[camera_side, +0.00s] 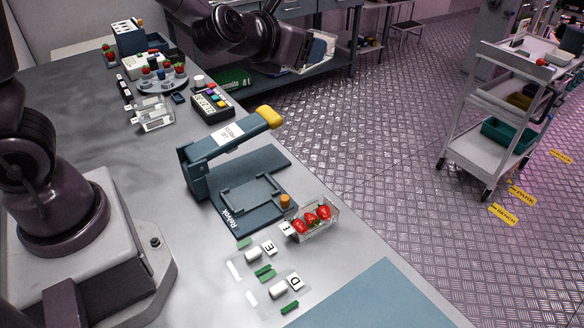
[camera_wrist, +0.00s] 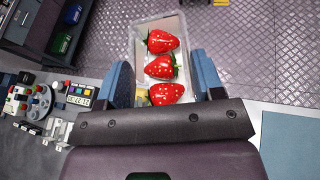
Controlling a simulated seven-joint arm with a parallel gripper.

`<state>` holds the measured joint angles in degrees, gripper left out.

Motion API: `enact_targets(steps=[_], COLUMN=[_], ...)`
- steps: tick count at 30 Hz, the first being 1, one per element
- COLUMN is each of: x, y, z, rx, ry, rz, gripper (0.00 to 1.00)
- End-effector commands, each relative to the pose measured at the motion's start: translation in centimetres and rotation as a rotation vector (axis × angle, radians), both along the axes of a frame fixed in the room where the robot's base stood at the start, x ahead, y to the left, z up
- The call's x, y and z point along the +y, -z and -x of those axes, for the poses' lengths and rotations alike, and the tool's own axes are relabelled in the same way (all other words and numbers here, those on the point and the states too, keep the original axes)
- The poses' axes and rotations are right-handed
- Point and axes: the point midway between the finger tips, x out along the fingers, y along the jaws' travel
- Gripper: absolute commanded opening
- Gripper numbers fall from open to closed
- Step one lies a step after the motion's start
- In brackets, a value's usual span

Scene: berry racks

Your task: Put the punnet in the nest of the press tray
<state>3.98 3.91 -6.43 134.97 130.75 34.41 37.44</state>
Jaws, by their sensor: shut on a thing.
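In the wrist view a clear punnet (camera_wrist: 143,28) with three red strawberries sits between the fingers of my gripper (camera_wrist: 168,88), which is shut on it. In the side view my gripper (camera_side: 318,52) is high at the top, beyond the bench edge, and the held punnet is hard to make out there. The press tray (camera_side: 275,163) is a dark blue plate on the bench, with a raised frame forming its nest (camera_side: 250,194). The nest looks empty. The press lever (camera_side: 230,137), with a yellow end, reaches over the back of the plate.
Another clear punnet (camera_side: 318,232) of strawberries stands at the bench edge, right of the press tray. Lettered pieces and green strips (camera_side: 265,271) lie in front. A keypad (camera_side: 212,105) and a round berry stand (camera_side: 163,82) are behind. A blue mat (camera_side: 375,298) covers the near right.

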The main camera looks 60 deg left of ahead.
Motion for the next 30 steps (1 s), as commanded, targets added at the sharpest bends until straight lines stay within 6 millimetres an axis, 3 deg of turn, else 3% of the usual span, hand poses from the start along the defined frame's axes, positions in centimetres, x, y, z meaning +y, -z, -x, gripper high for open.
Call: enact_targets(steps=[7, 14, 22, 30], x=[-0.6, -2.8, -2.7, -0.4], y=[0.9, 6.7, 14.9, 20.8], z=[0.0, -0.5, 0.0, 4.5], rx=[0.004, 0.011, 0.002, -0.004], ry=[0.015, 0.011, -0.323, -0.835], rz=[-0.002, -0.003, -0.009, -0.008], gripper=[0.31, 0.31, 0.31, 0.31])
